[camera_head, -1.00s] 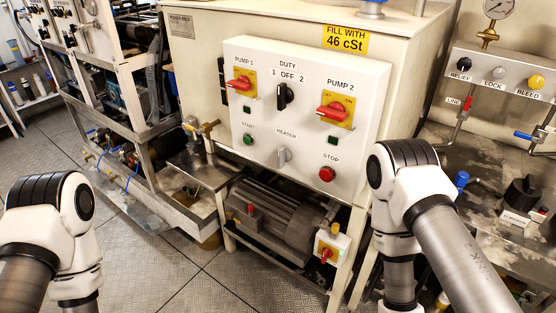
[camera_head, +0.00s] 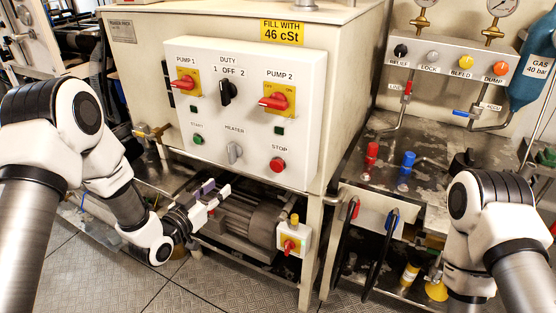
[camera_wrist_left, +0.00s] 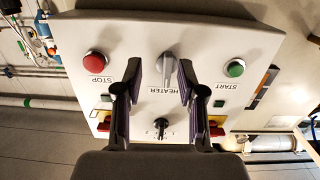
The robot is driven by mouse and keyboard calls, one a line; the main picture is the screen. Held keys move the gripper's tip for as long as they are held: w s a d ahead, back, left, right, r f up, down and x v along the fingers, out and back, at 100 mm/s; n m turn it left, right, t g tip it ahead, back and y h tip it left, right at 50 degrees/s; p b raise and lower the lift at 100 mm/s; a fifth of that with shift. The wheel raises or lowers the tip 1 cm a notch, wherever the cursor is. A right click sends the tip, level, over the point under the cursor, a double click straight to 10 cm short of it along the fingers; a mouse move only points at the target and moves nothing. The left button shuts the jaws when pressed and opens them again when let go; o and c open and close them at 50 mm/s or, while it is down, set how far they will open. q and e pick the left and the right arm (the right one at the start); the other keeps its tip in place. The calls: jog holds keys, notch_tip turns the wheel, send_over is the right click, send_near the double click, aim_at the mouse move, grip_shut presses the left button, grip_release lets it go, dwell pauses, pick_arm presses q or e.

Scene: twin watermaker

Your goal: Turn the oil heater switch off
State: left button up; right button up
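The heater switch (camera_head: 235,152) is a grey knob under the HEATER label on the white control panel (camera_head: 310,110). Its handle looks close to upright. In the left wrist view, which shows the panel upside down, the heater switch (camera_wrist_left: 167,68) appears between my fingertips. My left gripper (camera_head: 212,194) is below and left of the switch in the head view, pointing toward the panel. Its two fingers (camera_wrist_left: 160,80) are apart with nothing held, and no contact with the switch shows. My right arm is at the lower right; its gripper is out of view.
The green start button (camera_head: 198,140) and red stop button (camera_head: 277,165) flank the switch. The duty selector (camera_head: 227,92) and red pump switches (camera_head: 274,101) are above. A motor (camera_head: 250,220) sits below the panel. Red and blue valves stand on the bench at right.

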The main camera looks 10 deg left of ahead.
pick_arm(q)
jog(key=t, duration=0.1)
send_near(230, 157)
jog(key=w, duration=0.2)
jog(key=x, duration=0.4)
jog(key=p+x, duration=0.1)
jog(key=x, duration=0.2)
jog(key=shift+s+d+r, duration=0.1)
jog(key=shift+d, duration=0.25)
jog(key=shift+w, duration=0.45)
grip_shut()
